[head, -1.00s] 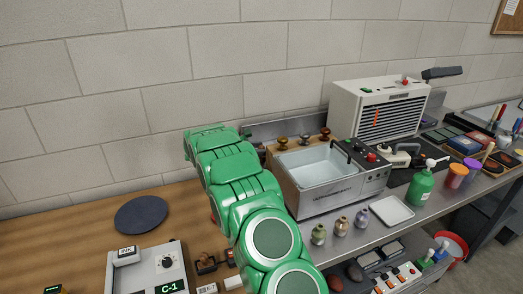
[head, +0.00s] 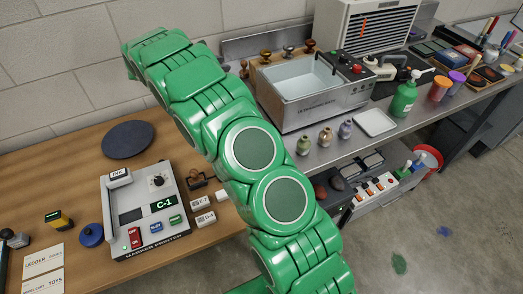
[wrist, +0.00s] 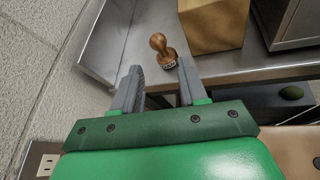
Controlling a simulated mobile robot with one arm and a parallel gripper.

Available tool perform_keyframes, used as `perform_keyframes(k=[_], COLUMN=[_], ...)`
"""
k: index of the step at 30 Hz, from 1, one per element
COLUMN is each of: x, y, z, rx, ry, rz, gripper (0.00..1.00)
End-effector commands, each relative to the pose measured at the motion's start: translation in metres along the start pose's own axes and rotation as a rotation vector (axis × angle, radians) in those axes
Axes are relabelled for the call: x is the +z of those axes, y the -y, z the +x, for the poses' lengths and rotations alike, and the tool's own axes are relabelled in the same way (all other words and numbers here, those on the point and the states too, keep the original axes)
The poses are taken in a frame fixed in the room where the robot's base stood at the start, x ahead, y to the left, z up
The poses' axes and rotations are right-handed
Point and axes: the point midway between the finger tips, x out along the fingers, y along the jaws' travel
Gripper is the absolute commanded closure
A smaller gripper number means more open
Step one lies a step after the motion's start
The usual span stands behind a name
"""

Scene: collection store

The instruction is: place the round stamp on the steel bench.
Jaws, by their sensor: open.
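The stamp is just beyond the fingertips, nearer the right one, and nothing is between the fingers. The steel bench (head: 335,150) also shows in the head view.
A tan block (wrist: 213,25) stands right of the stamp, and the bench's raised back edge (wrist: 97,50) is to its left. The head view shows a water bath (head: 315,95), several bottles (head: 325,137), a white tray (head: 375,122) and a marker printer (head: 145,215).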

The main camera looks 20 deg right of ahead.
Motion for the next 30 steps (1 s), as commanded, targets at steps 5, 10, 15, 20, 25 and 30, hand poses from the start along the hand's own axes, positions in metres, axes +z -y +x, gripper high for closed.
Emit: perform_keyframes(k=[5, 10, 15, 20, 25, 30], x=[0.023, 0.053, 0.08, 0.102, 0.122, 0.138], y=[0.019, 0.054, 0.092, 0.128, 0.168, 0.21], z=[-0.003, -0.008, -0.016, -0.026, -0.041, -0.057], rx=[-0.042, -0.115, -0.191, -0.262, -0.338, -0.418], ry=[-0.026, -0.07, -0.113, -0.154, -0.196, -0.237], rz=[0.059, 0.154, 0.25, 0.342, 0.439, 0.536], gripper=[0.57, 0.57, 0.57, 0.57, 0.57, 0.57])
